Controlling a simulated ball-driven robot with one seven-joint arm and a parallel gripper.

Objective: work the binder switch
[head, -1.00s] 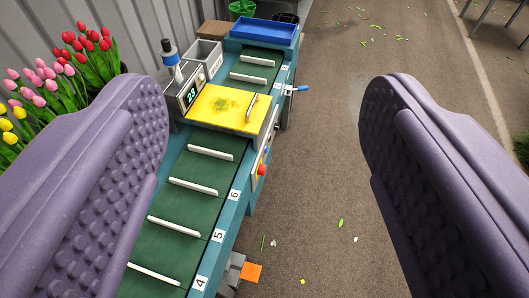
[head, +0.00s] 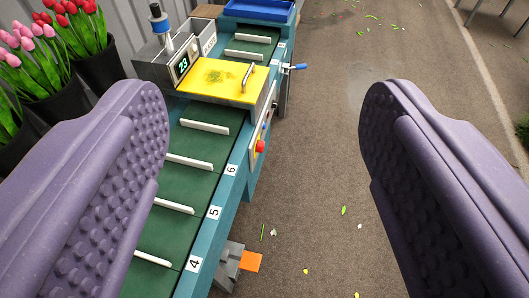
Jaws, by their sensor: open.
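My gripper (head: 264,98) is open, with its two purple padded fingers wide apart and nothing between them. Beyond and below it is a teal conveyor machine with a yellow binder cover (head: 222,80) that has a metal handle. A control panel (head: 264,120) on the machine's right side carries a red button (head: 260,146) and a small blue part above it. A lever with a blue grip (head: 294,67) sticks out to the right behind the panel. I cannot tell for certain which of these is the binder switch. My gripper touches none of them.
The green belt (head: 205,145) has white slats and numbered edge marks. A display box (head: 178,66) reads 23. Tulips in black buckets (head: 95,65) stand at left. An orange piece (head: 251,262) sticks out low beside the machine. The floor (head: 335,150) at right is open, with scattered leaf scraps.

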